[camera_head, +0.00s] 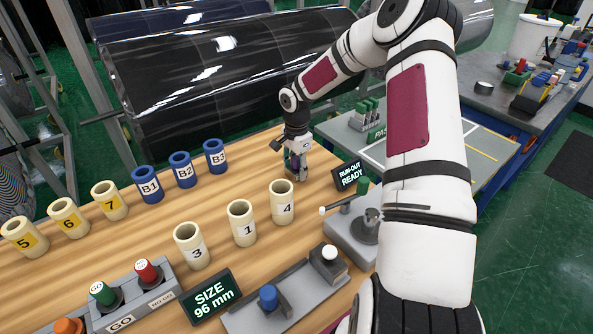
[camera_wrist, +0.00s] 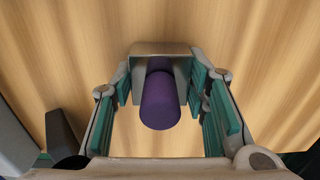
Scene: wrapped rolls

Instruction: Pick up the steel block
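A grey steel block with a purple cylinder (camera_wrist: 160,105) standing out from it lies between the fingers of my gripper (camera_wrist: 160,85) in the wrist view. The block's bare grey face (camera_wrist: 158,49) shows at the far side, close to both teal finger pads. Whether the pads press on it or stand just clear, I cannot tell. In the head view my gripper (camera_head: 297,165) points down at the wooden bench, behind tube 4, and mostly hides the block. A bit of purple shows at the fingers.
Cream tube 4 (camera_head: 282,203) stands just in front of my gripper, with tubes 1 (camera_head: 242,223) and 3 (camera_head: 191,247) nearer. Blue tube B3 (camera_head: 215,157) stands to the left. The RUN-OUT READY sign (camera_head: 349,176) is at the right. Large dark wrapped rolls (camera_head: 220,75) lie behind.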

